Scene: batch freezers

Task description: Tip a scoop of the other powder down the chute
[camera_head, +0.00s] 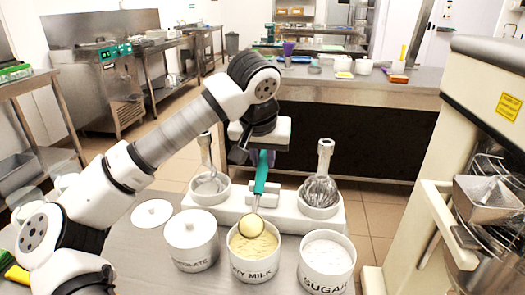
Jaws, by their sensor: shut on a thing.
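My gripper (258,150) points down over the table and is shut on the green handle of a scoop (260,173). The scoop's round bowl hangs at the mouth of the white pot marked "...Y MILK" (252,268), over its pale yellow powder. I cannot tell whether the bowl touches the powder or how full it is. To the right stands an open pot marked "SUGAR" (326,280) with white powder. To the left is a lidded pot marked "...OLATE" (191,262). The metal chute (488,200) sits on the machine at the right edge.
A white holder (285,222) behind the pots carries two cups with metal whisk-like tools (319,187). A loose white lid (152,213) lies at left. The cream machine (485,90) with a handle-like bar (432,220) bounds the right. A counter with several items stands behind.

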